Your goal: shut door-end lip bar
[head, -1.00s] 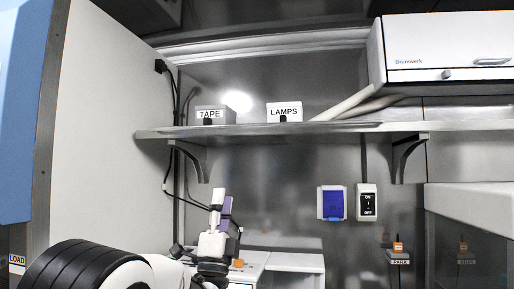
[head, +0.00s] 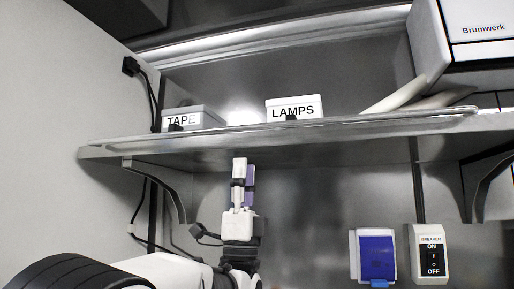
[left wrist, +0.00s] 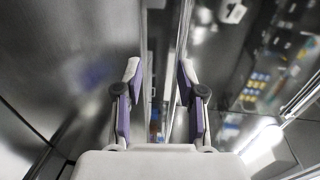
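A metal shelf (head: 330,143) runs across the head view, with a thin lip bar (head: 370,123) along its front edge. I cannot tell where one bar section ends and another starts, or whether the door-end one is open or shut. My left gripper (head: 243,167) points up just below the shelf's front edge, under the gap between the two boxes. In the left wrist view, its fingers (left wrist: 158,82) are apart, with a metal edge (left wrist: 150,50) showing between them, farther off. I see nothing held. My right gripper is out of view.
On the shelf stand a TAPE box (head: 190,118) and a LAMPS box (head: 294,107), with pale tubes (head: 405,94) to the right. Shelf brackets (head: 165,180) hang below. A blue-covered socket (head: 376,256) and a breaker switch (head: 430,254) are on the wall.

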